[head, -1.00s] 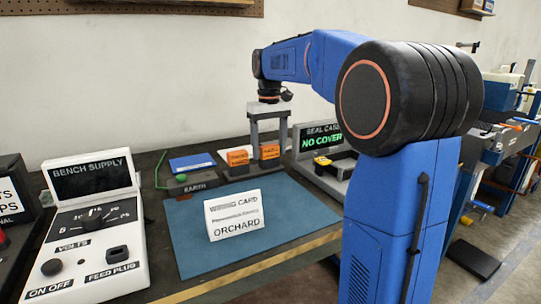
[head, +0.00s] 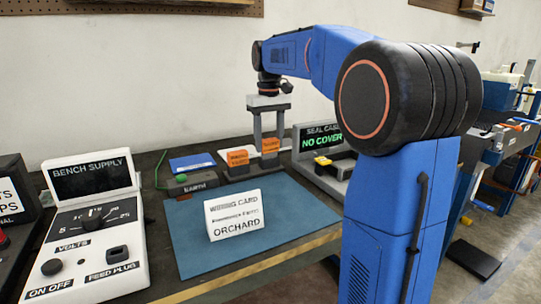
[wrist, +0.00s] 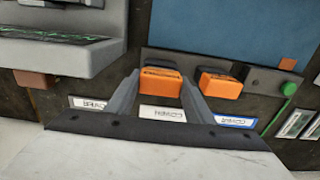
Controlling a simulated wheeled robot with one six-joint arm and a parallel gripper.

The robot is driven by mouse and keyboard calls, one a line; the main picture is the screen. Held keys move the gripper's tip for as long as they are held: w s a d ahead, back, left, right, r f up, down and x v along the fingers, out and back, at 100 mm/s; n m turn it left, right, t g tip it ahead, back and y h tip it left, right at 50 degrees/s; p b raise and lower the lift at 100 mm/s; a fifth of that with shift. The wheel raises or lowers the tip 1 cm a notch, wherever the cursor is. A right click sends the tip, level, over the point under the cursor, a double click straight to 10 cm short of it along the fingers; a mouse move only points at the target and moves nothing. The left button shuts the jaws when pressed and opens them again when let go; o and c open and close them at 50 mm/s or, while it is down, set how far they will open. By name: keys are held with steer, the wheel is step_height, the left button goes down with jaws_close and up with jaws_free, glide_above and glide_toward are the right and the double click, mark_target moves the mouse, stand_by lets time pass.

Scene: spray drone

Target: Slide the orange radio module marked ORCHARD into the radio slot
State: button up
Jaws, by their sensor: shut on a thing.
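Two orange modules stand side by side at the back of the bench. My gripper (head: 268,138) is shut on the right one (head: 270,146) in the head view, with one finger on each side. The held module (wrist: 160,84) shows between the fingers (wrist: 160,95) in the wrist view. The other orange module (head: 237,157) stands beside it, outside the fingers; it also shows in the wrist view (wrist: 220,84). The lettering on both modules is too small to read. I cannot make out the radio slot. A white wiring card (head: 235,214) reads ORCHARD.
The blue mat (head: 290,205) is clear around the card. The seal case station (head: 330,172), showing NO COVER, stands close to the right of the modules. A dark EARTH block (head: 193,183) is at their left. The bench supply (head: 95,235) stands at the left.

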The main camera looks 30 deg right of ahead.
mark_target(269, 140)
steer(key=shift+r, duration=1.95)
